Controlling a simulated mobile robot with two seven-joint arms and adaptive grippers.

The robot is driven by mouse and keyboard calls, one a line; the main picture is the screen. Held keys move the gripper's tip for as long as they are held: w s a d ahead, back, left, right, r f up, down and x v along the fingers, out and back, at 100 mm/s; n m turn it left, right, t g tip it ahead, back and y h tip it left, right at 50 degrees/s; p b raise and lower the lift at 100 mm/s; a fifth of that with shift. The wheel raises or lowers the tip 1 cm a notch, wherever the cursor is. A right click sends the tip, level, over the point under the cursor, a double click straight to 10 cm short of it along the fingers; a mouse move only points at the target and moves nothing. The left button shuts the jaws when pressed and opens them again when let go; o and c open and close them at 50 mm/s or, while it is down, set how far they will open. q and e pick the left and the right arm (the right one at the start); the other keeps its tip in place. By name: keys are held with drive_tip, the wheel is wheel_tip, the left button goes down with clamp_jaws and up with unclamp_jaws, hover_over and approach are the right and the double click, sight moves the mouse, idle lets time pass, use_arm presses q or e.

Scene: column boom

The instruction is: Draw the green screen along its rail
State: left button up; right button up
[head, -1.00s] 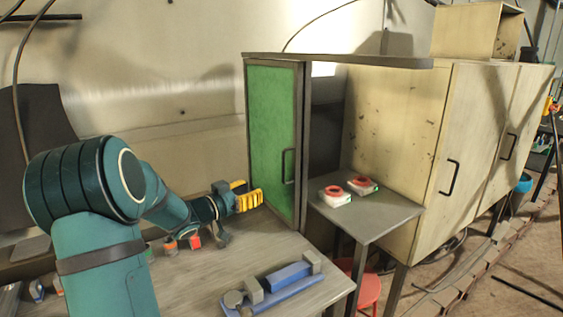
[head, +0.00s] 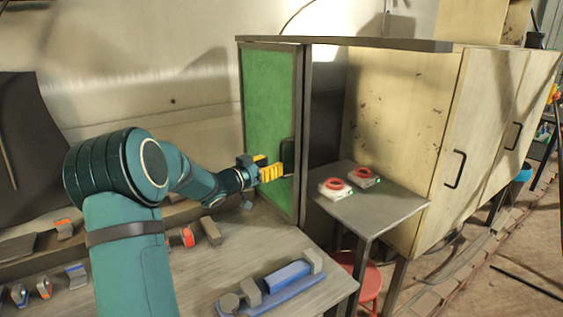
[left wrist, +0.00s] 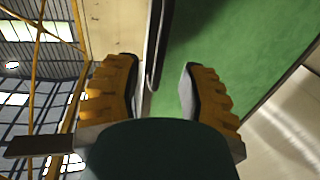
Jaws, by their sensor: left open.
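The green screen (head: 268,95) stands upright in a dark frame at the back of the bench, under a long dark top rail (head: 350,43). Its dark handle (head: 290,152) is upright near the screen's right edge. My left gripper (head: 283,171), with yellow fingers, is at the handle's lower part and partly overlaps it. In the left wrist view, the gripper (left wrist: 160,85) is open, with the handle (left wrist: 157,45) showing between its fingertips and the green screen (left wrist: 225,45) behind. I cannot tell whether a finger touches the handle. My right gripper is not in view.
A small grey table (head: 375,208) right of the screen holds two white boxes with red rings (head: 335,187). Beige cabinets (head: 400,125) stand behind it. A blue tray of blocks (head: 275,290) lies on the bench (head: 220,262). A red stool (head: 368,280) is below.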

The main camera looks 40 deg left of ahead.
sight(282, 160)
use_arm(q)
drive_tip(key=shift+w+d, duration=0.2)
drive_tip(key=shift+w, duration=2.3)
clamp_jaws()
